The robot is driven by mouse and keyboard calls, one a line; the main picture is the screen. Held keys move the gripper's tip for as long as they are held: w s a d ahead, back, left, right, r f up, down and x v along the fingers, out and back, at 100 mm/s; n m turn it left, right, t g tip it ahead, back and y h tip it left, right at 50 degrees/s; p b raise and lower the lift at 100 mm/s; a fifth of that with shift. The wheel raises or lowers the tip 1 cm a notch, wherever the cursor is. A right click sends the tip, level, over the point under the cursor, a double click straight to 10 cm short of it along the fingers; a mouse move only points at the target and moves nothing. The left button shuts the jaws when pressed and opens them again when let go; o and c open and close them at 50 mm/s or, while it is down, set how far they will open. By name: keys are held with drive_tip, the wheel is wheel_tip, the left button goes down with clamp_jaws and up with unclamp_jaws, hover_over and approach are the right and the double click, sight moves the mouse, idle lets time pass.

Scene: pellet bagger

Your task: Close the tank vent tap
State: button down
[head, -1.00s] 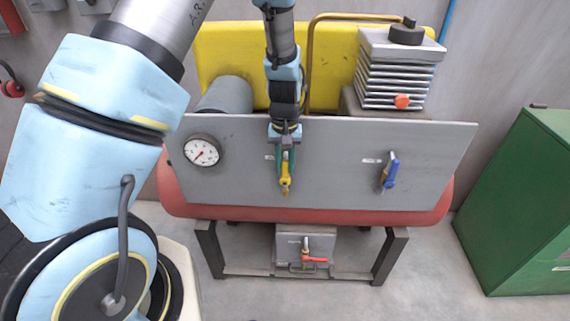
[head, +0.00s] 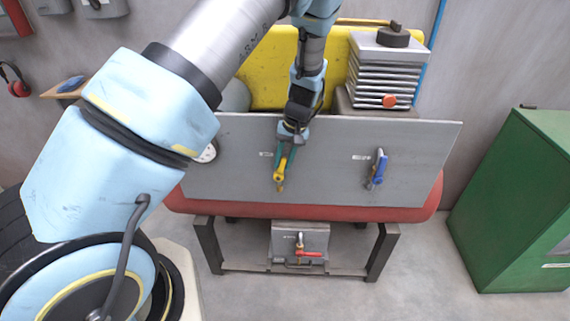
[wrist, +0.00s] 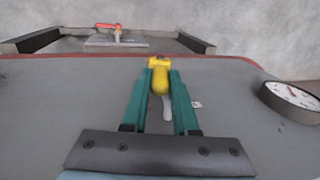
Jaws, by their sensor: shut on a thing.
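A yellow-handled tap (head: 280,174) is on the left part of the grey panel (head: 325,185). My gripper (head: 282,166) reaches down to it from above, its green fingers leaning down to the left. In the wrist view the fingers (wrist: 159,78) are shut on the yellow handle (wrist: 160,78), one on each side. A blue-handled tap (head: 379,168) is on the right of the panel, its handle near upright. A red-handled tap (head: 309,254) is on a box below the tank, its handle level. The tap labels are too small to read.
A red tank (head: 320,212) runs behind the panel on a dark stand (head: 210,250). A finned block (head: 380,75) and yellow cover (head: 262,75) stand behind. A dial gauge (wrist: 290,101) shows in the wrist view. A green cabinet (head: 510,200) is at the right.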

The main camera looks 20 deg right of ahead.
sight(282, 175)
drive_tip(key=d+f+t+y+b, duration=0.1)
drive_tip(key=y, duration=0.1)
drive_tip(key=s+d+f+t+y+b, duration=0.1)
drive_tip(key=y+b, duration=0.1)
drive_tip(key=d+t+y+b, duration=0.1)
drive_tip(key=y+b, duration=0.1)
drive_tip(key=shift+s+d+f+y, duration=0.2)
drive_tip(key=shift+f+y, duration=0.2)
drive_tip(key=shift+s+d+f+t+y+b, duration=0.15)
drive_tip(key=shift+t+y+b, duration=0.35)
drive_tip(key=shift+b, duration=0.6)
drive_tip(key=shift+y, duration=0.3)
drive_tip(key=c, duration=0.7)
unclamp_jaws()
